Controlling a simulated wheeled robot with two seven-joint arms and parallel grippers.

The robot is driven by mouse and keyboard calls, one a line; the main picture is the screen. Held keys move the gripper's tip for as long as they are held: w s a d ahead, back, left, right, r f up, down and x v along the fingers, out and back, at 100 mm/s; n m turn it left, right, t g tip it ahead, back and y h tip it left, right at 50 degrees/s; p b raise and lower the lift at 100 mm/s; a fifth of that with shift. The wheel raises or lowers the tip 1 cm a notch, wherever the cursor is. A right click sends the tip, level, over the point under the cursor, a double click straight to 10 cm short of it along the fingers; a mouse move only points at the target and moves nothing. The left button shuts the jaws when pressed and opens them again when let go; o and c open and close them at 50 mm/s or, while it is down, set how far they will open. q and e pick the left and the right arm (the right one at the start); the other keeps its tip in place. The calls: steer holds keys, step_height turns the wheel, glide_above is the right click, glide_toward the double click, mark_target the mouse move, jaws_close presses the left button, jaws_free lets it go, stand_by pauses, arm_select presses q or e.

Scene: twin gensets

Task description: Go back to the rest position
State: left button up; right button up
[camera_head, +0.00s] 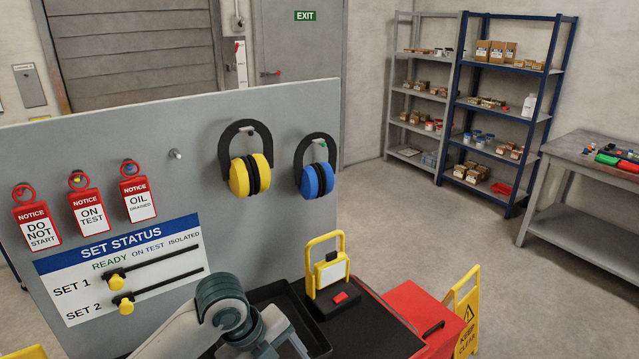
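One of my arms comes in at the bottom, left of centre, and bends over a dark tray (281,291). Its lower end runs out at the bottom edge, and I see no gripper fingers on it. My other arm is not in view. The arm hides part of the tray and the lower right of the set status board (125,262). On that board, the yellow knobs for set 1 (115,282) and set 2 (126,307) both sit near the left ends of their slots.
Red notice tags (88,211), yellow earmuffs (250,175) and blue earmuffs (317,180) hang on the grey panel (190,120). A yellow-framed lamp (330,275) stands beside the tray, near a red cabinet (415,310) and a yellow caution sign (467,312). Floor (440,230) is clear beyond.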

arm_select(q)
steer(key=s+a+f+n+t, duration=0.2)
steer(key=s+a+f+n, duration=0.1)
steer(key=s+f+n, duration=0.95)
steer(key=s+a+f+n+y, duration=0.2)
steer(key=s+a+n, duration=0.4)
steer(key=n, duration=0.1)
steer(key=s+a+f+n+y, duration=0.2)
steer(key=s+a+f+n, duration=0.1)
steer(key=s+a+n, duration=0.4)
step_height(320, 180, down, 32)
steer(key=b, duration=0.6)
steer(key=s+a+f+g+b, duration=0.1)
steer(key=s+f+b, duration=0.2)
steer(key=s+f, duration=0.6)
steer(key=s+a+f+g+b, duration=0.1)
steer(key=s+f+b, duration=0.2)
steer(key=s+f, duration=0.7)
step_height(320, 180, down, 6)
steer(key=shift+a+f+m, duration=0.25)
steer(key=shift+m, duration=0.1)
